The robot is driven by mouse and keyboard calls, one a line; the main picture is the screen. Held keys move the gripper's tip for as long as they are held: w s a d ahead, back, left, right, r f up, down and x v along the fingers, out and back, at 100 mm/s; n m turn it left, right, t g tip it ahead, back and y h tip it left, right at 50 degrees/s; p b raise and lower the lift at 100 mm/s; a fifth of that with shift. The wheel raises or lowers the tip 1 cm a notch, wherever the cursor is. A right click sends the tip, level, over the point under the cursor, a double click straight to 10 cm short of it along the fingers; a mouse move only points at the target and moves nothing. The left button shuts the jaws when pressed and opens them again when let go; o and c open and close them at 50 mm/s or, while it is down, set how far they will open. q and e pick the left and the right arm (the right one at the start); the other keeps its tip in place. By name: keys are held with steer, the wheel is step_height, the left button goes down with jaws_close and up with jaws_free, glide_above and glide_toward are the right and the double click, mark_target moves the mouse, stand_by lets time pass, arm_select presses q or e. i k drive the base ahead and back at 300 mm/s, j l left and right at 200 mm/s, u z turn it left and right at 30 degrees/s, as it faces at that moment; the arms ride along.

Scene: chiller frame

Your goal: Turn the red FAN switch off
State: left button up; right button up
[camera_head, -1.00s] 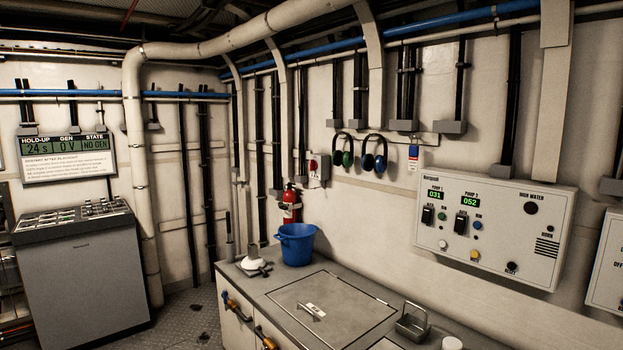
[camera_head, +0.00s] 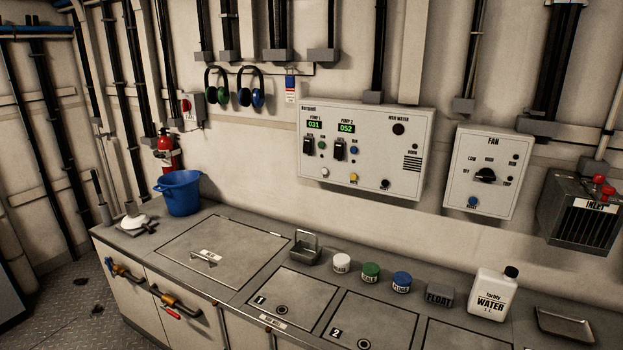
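A small grey box with a red switch (camera_head: 186,105) is on the wall at the left, above the fire extinguisher. A white panel headed FAN (camera_head: 488,170) hangs on the wall at the right. It has a black rotary knob (camera_head: 485,175) with LOW, HIGH and OFF marks around it, and a blue button (camera_head: 473,202) below. Neither of my grippers is in view.
A grey counter (camera_head: 225,290) runs along the wall below. A blue bucket (camera_head: 181,194), small jars, a white water jug (camera_head: 492,297) and a metal tray (camera_head: 565,325) stand on it. A pump panel (camera_head: 365,180) hangs beside the FAN panel. A red extinguisher (camera_head: 167,154) is at left.

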mark_target(186, 105)
steer(key=i+j+z, duration=0.15)
steer(key=j+z, duration=0.15)
steer(key=i+j+z, duration=0.15)
steer(key=j+z, duration=0.2)
steer(key=j, duration=0.15)
steer(key=i+j+z, duration=0.25)
steer(key=j, duration=0.6)
steer(key=j+z, duration=0.25)
steer(key=j, duration=0.6)
steer(key=i+j+z, duration=0.1)
steer(key=j, duration=3.1)
